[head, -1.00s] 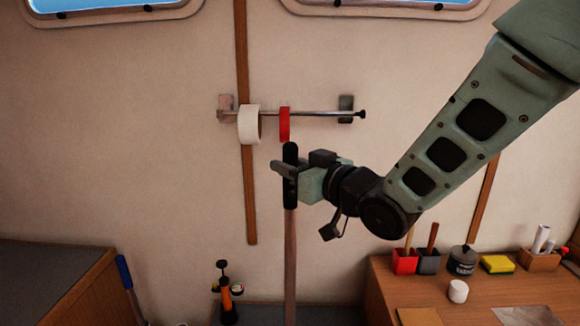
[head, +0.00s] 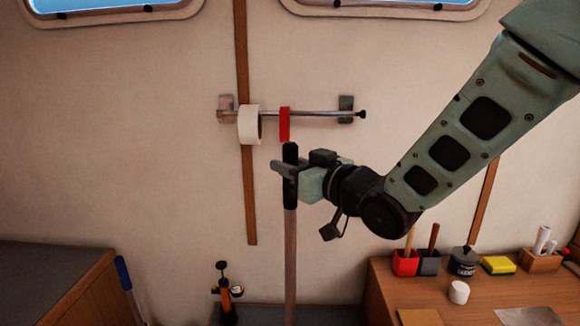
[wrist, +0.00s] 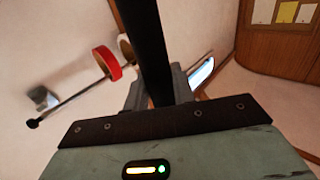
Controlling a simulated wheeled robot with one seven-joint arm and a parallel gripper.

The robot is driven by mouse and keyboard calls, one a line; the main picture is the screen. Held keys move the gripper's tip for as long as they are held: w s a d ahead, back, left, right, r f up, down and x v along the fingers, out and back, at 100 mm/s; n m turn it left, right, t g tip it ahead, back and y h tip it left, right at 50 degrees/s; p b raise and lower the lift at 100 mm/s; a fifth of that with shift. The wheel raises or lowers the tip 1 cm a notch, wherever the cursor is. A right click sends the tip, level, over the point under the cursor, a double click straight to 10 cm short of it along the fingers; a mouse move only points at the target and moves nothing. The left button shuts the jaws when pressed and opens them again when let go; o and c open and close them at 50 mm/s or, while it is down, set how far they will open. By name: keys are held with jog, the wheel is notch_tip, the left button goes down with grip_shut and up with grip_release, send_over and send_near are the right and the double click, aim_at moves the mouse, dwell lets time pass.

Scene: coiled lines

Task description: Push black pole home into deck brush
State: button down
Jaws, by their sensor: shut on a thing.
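The pole has a black upper end (head: 290,196) and a paler shaft (head: 290,262) running down out of the head view. It stands about upright. My gripper (head: 286,170) is shut around the black part, just below its top. In the wrist view the black pole (wrist: 151,45) passes between the fingers of my gripper (wrist: 160,98). The deck brush is not visible in either view, and the pole's lower end is below the picture edge.
Behind the pole, a wall rail (head: 315,113) carries a white roll (head: 247,124) and a red roll (head: 285,125). A wooden desk (head: 400,290) with small holders stands at right. A dark-topped cabinet (head: 50,265) and a blue handle (head: 123,272) are at left.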

jog(key=shift+f+b, duration=1.95)
jog(key=shift+b, duration=0.15)
dwell(0.5)
jog(key=c, duration=1.1)
grip_release()
jog(key=b+v, duration=1)
jog(key=v, duration=0.7)
jog(key=shift+d, duration=0.2)
jog(key=shift+s, duration=0.1)
